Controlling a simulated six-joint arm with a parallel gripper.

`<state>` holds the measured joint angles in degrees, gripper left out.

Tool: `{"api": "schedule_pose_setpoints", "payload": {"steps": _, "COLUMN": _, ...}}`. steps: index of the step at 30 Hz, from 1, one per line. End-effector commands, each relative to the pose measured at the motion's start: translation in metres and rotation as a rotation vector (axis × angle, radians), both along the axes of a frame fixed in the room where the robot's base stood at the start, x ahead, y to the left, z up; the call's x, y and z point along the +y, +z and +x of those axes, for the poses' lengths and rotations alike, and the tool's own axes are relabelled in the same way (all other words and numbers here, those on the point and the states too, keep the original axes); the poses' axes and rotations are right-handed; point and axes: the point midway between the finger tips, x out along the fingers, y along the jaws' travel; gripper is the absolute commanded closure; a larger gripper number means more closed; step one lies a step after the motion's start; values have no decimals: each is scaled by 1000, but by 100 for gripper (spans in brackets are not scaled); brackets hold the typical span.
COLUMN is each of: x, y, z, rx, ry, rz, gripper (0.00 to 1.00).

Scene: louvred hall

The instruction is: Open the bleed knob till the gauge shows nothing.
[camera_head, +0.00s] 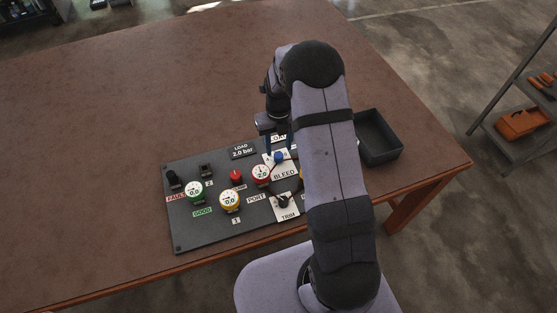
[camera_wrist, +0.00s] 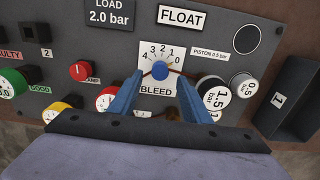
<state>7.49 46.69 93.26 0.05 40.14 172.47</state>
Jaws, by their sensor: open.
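The blue bleed knob (camera_wrist: 160,70) sits on a white plate (camera_wrist: 160,47) marked BLEED, with a scale from 4 to 0. It also shows in the head view (camera_head: 279,156). My gripper (camera_wrist: 160,79) is open, its blue fingers on either side of the knob; I cannot tell whether they touch it. In the head view my gripper (camera_head: 278,148) comes down over the plate from behind. A red-rimmed gauge (camera_head: 262,173) stands left of the knob; its reading is too small to tell. A green-rimmed gauge (camera_head: 194,189) and a yellow-rimmed gauge (camera_head: 229,200) appear to read 0.0.
A red knob (camera_wrist: 80,71) is on the panel's left part. White-topped cylinders marked 1.5 bar (camera_wrist: 216,95) and 0.5 bar (camera_wrist: 243,85) stand right of my fingers. A TRIM knob (camera_head: 283,201) is in front. A dark bin (camera_head: 398,145) lies to the right. The table's left side is clear.

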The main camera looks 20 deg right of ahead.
Motion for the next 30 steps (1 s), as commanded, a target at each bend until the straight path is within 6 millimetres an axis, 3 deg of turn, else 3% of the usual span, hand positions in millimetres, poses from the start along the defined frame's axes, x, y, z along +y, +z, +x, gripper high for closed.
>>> {"api": "schedule_pose_setpoints", "payload": {"steps": 1, "x": 0, "y": -12, "z": 0, "rx": 0, "ry": 0, "rz": 0, "gripper": 56}}
{"api": "schedule_pose_setpoints", "payload": {"steps": 11, "x": 0, "y": -53, "z": 0, "rx": -1, "ry": 0, "rz": 0, "gripper": 56}}
{"api": "schedule_pose_setpoints", "payload": {"steps": 13, "x": 0, "y": -46, "z": 1, "rx": -3, "ry": 0, "rz": 0, "gripper": 56}}
{"api": "schedule_pose_setpoints", "payload": {"steps": 30, "x": 0, "y": -55, "z": 0, "rx": -1, "ry": 0, "rz": 0, "gripper": 59}}
